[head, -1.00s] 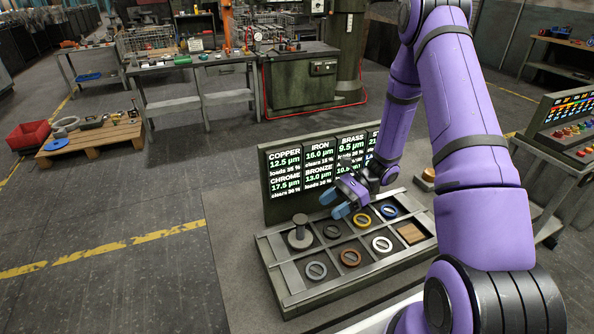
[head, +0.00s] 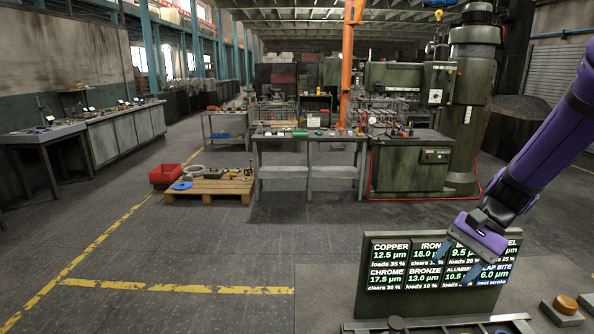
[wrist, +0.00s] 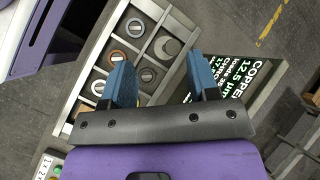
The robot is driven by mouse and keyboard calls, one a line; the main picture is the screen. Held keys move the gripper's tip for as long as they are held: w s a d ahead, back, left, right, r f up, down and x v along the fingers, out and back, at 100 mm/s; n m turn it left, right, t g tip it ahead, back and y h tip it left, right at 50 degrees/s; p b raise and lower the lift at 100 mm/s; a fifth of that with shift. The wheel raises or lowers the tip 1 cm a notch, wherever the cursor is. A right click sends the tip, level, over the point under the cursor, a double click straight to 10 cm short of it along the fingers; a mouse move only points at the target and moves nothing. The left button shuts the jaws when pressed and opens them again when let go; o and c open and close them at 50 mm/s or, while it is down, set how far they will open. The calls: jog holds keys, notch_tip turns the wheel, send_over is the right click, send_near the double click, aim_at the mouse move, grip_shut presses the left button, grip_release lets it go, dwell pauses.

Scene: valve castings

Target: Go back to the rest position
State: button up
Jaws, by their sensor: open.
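My gripper (head: 453,270) is open, with its blue fingers apart and nothing between them. In the head view it hangs in front of the lit display board (head: 385,290). In the wrist view the two blue fingers of my gripper (wrist: 160,72) point over the compartmented tray (wrist: 172,30), apart from it. Ring-shaped parts lie in the tray, among them a brown ring (wrist: 135,28) and a grey ring (wrist: 147,75). A round grey post (wrist: 167,47) stands in another compartment.
An orange-brown button on a block (head: 565,305) stands right of the board. A pallet (head: 215,190) with a red bin (head: 165,174) lies on the floor at the left. A workbench (head: 310,145) stands behind. The floor at front left is clear.

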jog(key=s+r+n+t+h, duration=0.7)
jog(key=s+r+n, duration=0.1)
jog(key=s+r, duration=0.8)
jog(key=shift+s+r+t, duration=0.35)
jog(key=shift+r+t, duration=0.05)
jog(key=shift+r, duration=0.25)
dwell(0.8)
